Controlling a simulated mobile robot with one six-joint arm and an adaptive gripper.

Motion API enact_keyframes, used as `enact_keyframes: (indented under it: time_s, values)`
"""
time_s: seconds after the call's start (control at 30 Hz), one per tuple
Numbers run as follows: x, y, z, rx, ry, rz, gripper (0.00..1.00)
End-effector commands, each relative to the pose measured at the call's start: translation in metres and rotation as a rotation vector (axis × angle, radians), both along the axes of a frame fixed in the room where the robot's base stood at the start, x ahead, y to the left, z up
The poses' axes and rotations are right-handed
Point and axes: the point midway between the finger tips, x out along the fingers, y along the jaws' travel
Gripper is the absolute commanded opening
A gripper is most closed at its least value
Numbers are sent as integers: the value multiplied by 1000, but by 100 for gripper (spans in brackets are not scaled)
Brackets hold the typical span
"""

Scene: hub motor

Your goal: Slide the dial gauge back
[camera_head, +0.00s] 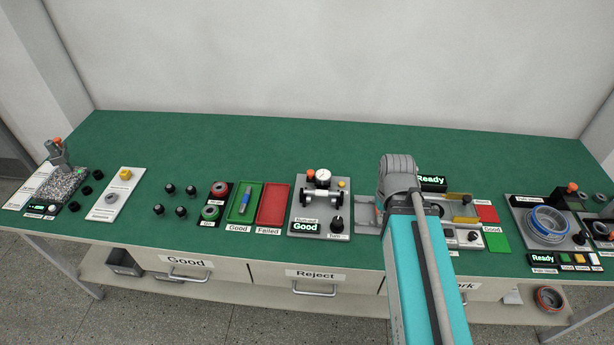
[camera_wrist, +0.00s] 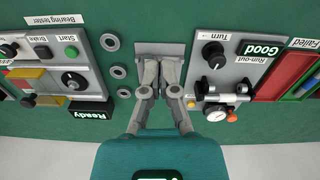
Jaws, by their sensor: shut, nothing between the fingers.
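The dial gauge (camera_head: 322,178) has a white round face and sits at the back of the grey run-out station (camera_head: 301,214), behind a horizontal shaft (camera_head: 322,195). In the wrist view the gauge (camera_wrist: 215,113) shows at the lower right, beside an orange knob (camera_wrist: 232,116). The station's display (camera_head: 306,227) reads Good, and its black Turn knob (camera_head: 336,224) is at the front right. My gripper (camera_wrist: 163,62) is shut and empty, over a grey plate (camera_wrist: 160,47) between the run-out station and the bearing tester. My arm hides the gripper in the head view.
The bearing tester (camera_wrist: 50,65) stands on the gripper's other side, with several loose rings (camera_wrist: 119,72) near it. Green (camera_head: 237,211) and red (camera_head: 273,204) trays lie left of the run-out station. The green bench (camera_head: 250,140) is clear along the back.

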Motion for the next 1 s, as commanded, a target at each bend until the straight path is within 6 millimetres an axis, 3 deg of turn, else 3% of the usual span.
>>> enact_keyframes:
  time_s: [0.27,0.47,0.77,1.0]
  values:
    - [27,27,-14,-92,-33,302,0]
    - [58,58,-25,-219,-52,680,0]
    - [103,120,-36,-455,-34,1291,0]
    - [132,183,-40,-674,36,1768,0]
